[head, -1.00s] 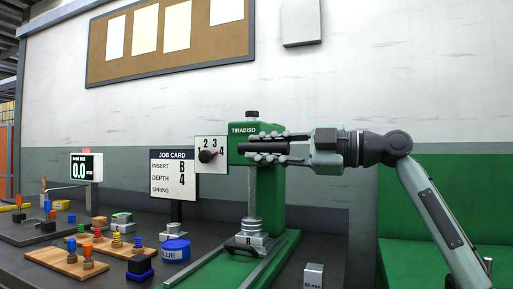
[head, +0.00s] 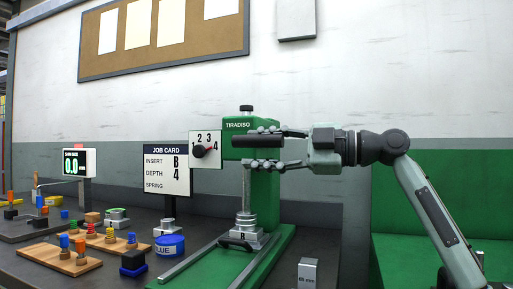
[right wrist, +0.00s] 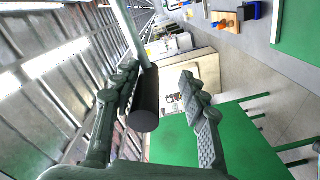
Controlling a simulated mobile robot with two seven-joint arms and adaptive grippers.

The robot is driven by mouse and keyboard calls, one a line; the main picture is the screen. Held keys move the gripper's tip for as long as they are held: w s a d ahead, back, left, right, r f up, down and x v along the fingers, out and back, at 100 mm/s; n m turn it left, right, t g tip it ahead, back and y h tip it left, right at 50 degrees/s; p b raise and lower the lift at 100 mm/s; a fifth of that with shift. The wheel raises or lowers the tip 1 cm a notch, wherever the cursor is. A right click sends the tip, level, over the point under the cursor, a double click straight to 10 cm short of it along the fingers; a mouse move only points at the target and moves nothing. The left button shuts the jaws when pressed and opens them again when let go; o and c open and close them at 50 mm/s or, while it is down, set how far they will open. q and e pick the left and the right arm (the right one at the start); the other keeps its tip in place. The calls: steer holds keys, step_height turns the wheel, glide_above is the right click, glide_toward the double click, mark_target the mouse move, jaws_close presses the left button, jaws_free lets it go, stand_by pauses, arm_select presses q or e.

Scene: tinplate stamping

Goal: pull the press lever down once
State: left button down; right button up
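The green press (head: 264,205), marked TIRADISO, stands upright with its numbered dial (head: 206,149) on the left of its head; the red pointer is near 4. The black grip of the press lever (head: 256,140) lies about level across the press head. My right gripper (head: 262,148) is open around the grip, one finger above and one below. In the right wrist view, the grip (right wrist: 145,106) is between the spread fingers, close to the left one; I cannot tell whether they touch. An insert marked B (head: 243,236) sits under the ram. My left gripper is out of view.
The job card (head: 167,170) reads insert B, depth 4. Left of the press are a blue tub (head: 170,246), wooden boards with coloured pegs (head: 60,259) and a readout (head: 79,163) showing 0.0. A grey block (head: 308,273) stands in front right of the press.

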steer(key=v, duration=1.1)
steer(key=shift+d, duration=0.2)
steer(key=shift+s, duration=0.1)
